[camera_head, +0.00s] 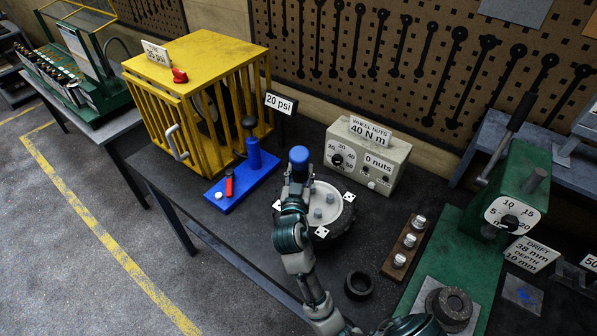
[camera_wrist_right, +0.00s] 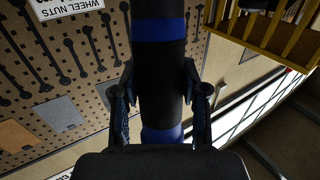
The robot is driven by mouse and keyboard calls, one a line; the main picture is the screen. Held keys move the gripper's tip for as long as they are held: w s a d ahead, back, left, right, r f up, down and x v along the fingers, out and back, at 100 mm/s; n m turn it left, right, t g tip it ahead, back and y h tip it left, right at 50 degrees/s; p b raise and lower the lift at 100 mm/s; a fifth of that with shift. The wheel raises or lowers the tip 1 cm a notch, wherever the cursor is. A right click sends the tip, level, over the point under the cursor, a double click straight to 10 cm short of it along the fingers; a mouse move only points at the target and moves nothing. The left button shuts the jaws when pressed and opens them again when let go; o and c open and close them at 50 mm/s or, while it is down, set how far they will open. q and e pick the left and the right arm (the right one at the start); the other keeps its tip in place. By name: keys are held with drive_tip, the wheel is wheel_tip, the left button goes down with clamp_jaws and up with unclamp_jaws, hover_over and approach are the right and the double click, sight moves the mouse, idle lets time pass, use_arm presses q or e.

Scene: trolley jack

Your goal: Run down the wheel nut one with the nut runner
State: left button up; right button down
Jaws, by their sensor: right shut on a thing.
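The nut runner (camera_head: 299,155) shows its blue top above my right gripper (camera_head: 297,182) in the head view. In the right wrist view the nut runner (camera_wrist_right: 160,70) is a black cylinder with blue bands, and the gripper (camera_wrist_right: 160,98) is shut on it, one finger each side. In the head view it stands roughly upright over the left part of the wheel (camera_head: 346,226), whose pale hub has grey nuts or studs (camera_head: 330,199). White dotted tags (camera_head: 322,232) lie around the hub. My arm hides the hub's left side and the runner's lower end. My left gripper is not in view.
A control box (camera_head: 384,157) reading "40 N m" and "0 nuts" stands behind the wheel. A yellow cage (camera_head: 215,50) and blue pump base (camera_head: 243,184) are left. A wooden nut holder (camera_head: 386,268), black ring (camera_head: 358,285) and green press (camera_head: 512,200) are right.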

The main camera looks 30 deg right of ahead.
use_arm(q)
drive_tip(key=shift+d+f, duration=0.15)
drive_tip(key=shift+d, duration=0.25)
use_arm(e)
drive_tip(key=shift+a+f, duration=0.1)
drive_tip(key=shift+a, duration=0.1)
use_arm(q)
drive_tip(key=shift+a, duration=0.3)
use_arm(e)
drive_tip(key=shift+f, duration=0.1)
use_arm(q)
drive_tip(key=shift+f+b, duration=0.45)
drive_tip(key=shift+b, duration=0.15)
use_arm(e)
drive_tip(key=shift+f, duration=0.65)
idle(1.3)
